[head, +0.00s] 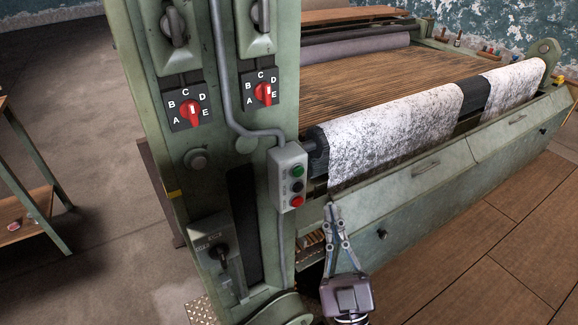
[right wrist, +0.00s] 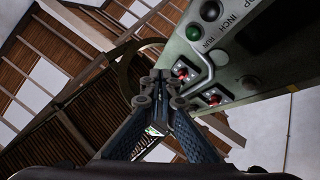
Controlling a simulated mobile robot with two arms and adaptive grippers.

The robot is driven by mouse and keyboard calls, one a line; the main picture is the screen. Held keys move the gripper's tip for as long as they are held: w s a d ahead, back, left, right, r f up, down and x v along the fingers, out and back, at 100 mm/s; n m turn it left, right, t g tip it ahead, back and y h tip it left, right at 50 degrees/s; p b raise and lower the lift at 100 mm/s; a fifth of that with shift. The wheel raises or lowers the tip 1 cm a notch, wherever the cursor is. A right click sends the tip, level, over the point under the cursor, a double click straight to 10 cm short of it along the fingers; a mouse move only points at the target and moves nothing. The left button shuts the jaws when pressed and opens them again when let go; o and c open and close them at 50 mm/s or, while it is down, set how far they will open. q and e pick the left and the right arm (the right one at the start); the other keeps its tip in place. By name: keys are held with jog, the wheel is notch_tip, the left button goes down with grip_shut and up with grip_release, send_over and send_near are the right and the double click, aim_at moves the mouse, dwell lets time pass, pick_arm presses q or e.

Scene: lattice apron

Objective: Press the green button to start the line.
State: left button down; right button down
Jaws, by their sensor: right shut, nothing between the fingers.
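The green button (head: 298,171) is the top one on a grey control box (head: 285,160) fixed to the front of the machine's green column. A black button (head: 297,186) and a red button (head: 297,201) sit below it. In the right wrist view the green button (right wrist: 193,32) is beside the word RUN, at the upper right. My right gripper (head: 333,208) is shut and empty, pointing up, to the right of and lower than the box in the head view. Its closed fingertips (right wrist: 160,76) appear apart from the green button. My left gripper is not in view.
The column carries two red rotary knobs (head: 191,112) (head: 264,93) and a grey conduit (head: 222,80) running to the box. A roller with speckled white cloth (head: 390,125) lies right of the box. A green-framed table (head: 38,160) stands at the left.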

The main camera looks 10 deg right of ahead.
aim_at(298, 172)
jog(key=shift+s+d+r, duration=0.15)
jog(key=shift+s+r, duration=0.05)
jog(key=shift+r, duration=0.45)
jog(key=w+a+b, duration=0.2)
jog(key=w+a, duration=0.1)
jog(key=w, duration=0.5)
jog(key=shift+w+b, duration=0.2)
jog(key=shift+b, duration=0.2)
dwell(1.0)
jog(key=shift+w+a, duration=0.2)
jog(key=shift+w, duration=0.2)
